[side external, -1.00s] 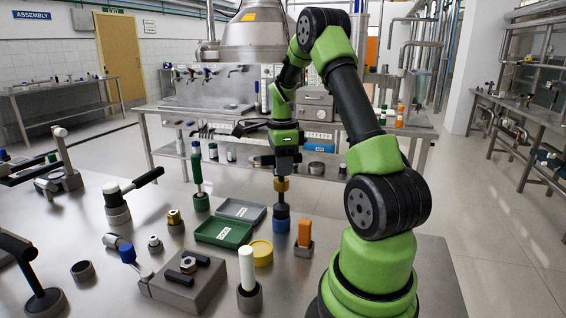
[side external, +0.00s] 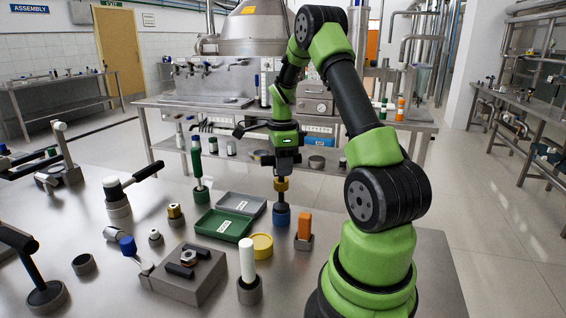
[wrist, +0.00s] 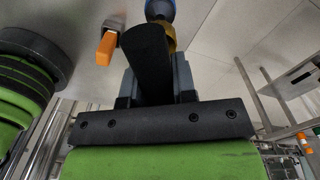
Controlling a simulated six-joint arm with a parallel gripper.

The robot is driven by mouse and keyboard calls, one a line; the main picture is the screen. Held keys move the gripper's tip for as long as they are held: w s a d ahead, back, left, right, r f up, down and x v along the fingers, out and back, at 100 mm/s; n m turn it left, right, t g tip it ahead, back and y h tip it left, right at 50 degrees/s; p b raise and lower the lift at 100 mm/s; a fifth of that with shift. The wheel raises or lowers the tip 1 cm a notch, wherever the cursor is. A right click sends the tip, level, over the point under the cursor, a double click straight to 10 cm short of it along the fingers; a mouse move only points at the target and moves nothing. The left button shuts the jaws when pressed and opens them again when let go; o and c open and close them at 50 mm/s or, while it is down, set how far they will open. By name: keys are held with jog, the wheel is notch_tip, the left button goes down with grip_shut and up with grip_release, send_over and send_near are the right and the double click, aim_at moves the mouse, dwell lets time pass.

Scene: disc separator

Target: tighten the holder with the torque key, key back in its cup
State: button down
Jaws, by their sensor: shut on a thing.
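My gripper (side external: 283,168) is shut on the torque key, whose black handle (wrist: 150,62) and brass-coloured collar (side external: 281,184) show below the jaws. The key stands upright, and its lower end is at the blue cup (side external: 281,217), seemingly inside its mouth. The cup also shows at the top of the wrist view (wrist: 160,9). The tip and its depth in the cup are hidden. The likely holder is the grey block (side external: 180,287) with a hex nut and black bars on top, front left of the gripper and apart from it.
An orange block in a grey base (side external: 304,228) stands close right of the cup. A yellow round dish (side external: 262,246), a green tray (side external: 222,226) and a grey tray (side external: 240,204) lie to its left. A white rod in a dark cup (side external: 248,262) stands in front.

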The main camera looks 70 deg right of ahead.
jog(key=shift+f, duration=0.45)
jog(key=c, duration=0.8)
grip_release()
jog(key=shift+f, duration=0.1)
jog(key=shift+c, duration=0.2)
notch_tip(320, 180, up, 14)
jog(key=shift+w, duration=0.1)
